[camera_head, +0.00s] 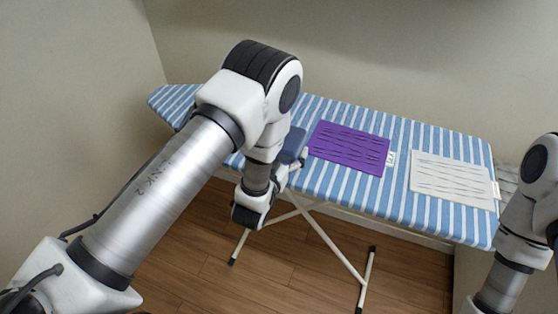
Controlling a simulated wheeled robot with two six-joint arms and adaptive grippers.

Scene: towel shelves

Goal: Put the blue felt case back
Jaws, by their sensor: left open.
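A dark blue item (293,144), which looks like the blue felt case, lies at the ironing board, partly hidden behind my left arm's wrist. My left gripper (299,166) is just in front of it, over the board's near edge. Its jaws are open, though they show small, and I cannot tell whether they touch the blue item. My right arm shows at the right edge, but its gripper is outside the picture.
The ironing board (400,150) has a blue and white striped cover. A purple slitted mat (349,147) and a white slitted mat (450,178) lie on it, each with a small tag. White crossed legs (325,238) stand on the wooden floor.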

